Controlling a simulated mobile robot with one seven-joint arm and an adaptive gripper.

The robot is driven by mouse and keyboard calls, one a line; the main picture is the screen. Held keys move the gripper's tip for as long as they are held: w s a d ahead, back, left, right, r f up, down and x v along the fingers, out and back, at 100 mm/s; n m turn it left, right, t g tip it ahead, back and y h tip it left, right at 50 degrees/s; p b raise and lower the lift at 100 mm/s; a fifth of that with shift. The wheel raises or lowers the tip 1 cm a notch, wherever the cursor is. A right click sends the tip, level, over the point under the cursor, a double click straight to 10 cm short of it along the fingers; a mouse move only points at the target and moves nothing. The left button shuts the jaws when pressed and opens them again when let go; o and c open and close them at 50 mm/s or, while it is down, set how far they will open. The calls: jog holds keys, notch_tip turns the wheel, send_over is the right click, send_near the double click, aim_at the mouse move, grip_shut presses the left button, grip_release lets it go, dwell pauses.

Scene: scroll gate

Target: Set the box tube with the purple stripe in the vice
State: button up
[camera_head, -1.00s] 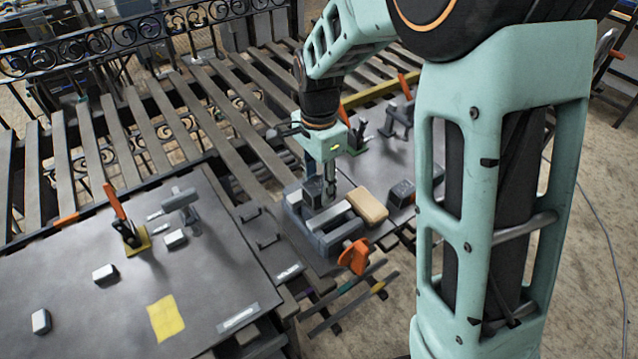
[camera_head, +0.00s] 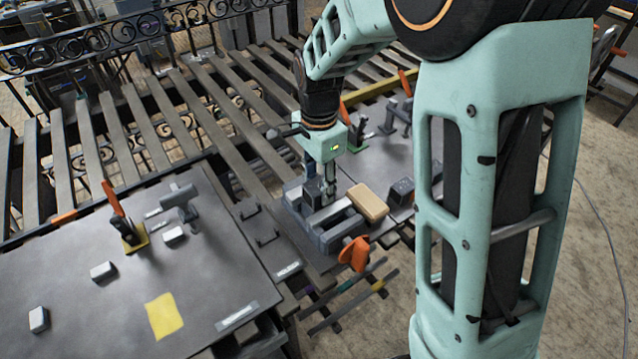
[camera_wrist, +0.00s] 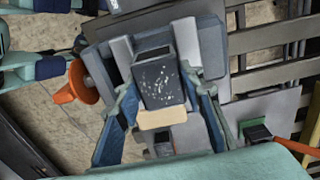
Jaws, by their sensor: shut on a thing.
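My gripper (camera_head: 326,192) points down over the grey vice (camera_head: 330,238), its fingers shut on a dark box tube (camera_head: 312,191). In the wrist view, the blue fingers (camera_wrist: 158,100) flank this tube (camera_wrist: 160,85), which has a speckled face and a dark end. No purple stripe shows on its visible faces. The tube is at the vice jaws; I cannot tell whether it rests on them or is clear of them. The vice (camera_wrist: 118,58) has an orange handle (camera_head: 355,253), which also shows in the wrist view (camera_wrist: 76,83).
A tan block (camera_head: 367,202) and a dark block (camera_head: 401,192) are right of the vice. Bars with coloured bands (camera_head: 345,292) lie below its front. The left table (camera_head: 100,320) holds a clamp (camera_head: 128,236), small blocks and a yellow note (camera_head: 163,316). Slats (camera_head: 190,115) run behind.

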jog(key=shift+f+b, duration=0.4)
jog(key=shift+f, duration=0.2)
jog(key=o, duration=1.5)
jog(key=shift+c, duration=0.2)
jog(key=shift+r, duration=0.1)
notch_tip(320, 180, up, 12)
